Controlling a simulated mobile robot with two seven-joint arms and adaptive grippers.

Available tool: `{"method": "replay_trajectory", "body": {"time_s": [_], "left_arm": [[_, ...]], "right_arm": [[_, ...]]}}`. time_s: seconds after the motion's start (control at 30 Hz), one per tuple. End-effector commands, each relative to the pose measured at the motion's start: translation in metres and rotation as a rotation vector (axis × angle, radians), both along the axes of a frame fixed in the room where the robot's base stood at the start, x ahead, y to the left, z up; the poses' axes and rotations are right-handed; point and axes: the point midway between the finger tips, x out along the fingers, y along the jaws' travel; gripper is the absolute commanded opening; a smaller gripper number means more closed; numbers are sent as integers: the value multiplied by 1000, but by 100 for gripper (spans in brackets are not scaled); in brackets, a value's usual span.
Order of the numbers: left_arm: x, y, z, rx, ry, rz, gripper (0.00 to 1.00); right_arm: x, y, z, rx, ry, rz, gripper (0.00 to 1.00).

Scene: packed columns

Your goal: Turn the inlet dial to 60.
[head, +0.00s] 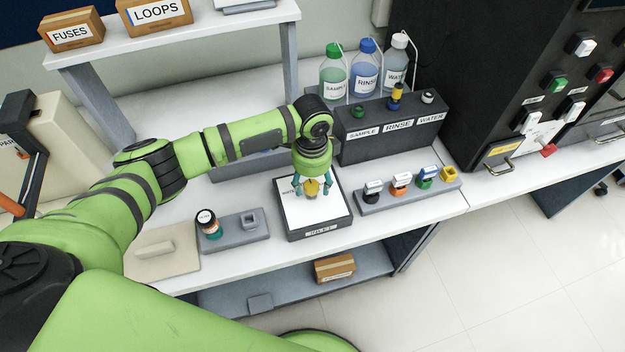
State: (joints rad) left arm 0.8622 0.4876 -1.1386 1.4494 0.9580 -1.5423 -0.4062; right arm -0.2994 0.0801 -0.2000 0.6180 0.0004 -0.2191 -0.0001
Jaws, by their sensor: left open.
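The inlet dial (311,189) is a small orange-yellow knob on the white top of a dark-edged box (325,213) on the bench. A small label is on the box's front edge, too small to read surely. My left gripper (312,191) points down right over the dial, its teal fingertips apart on either side of it. Whether the fingers touch the dial cannot be told. The gripper partly hides the dial face, and its scale marks and setting are unreadable. My right gripper is not in view.
A grey rack with several coloured stamp-like pieces (399,181) stands right of the box. Behind it is a dark stand (390,134) with bottles. A jar (208,222) sits on a grey holder to the left. A shelf (200,40) with boxes rises behind my arm.

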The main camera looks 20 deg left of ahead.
Motion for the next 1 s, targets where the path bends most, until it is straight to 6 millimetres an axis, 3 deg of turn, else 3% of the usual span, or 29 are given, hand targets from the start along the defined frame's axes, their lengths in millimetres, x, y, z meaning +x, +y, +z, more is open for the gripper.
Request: {"method": "replay_trajectory", "body": {"time_s": [0.4, 0.6, 1.0], "left_arm": [[1, -1, 79, -3, -6, -3, 60], [1, -1, 109, -2, -5, -1, 60], [1, -1, 118, -2, -3, -2, 60]], "right_arm": [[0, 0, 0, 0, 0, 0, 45], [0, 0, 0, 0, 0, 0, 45], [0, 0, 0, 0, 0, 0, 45]]}}
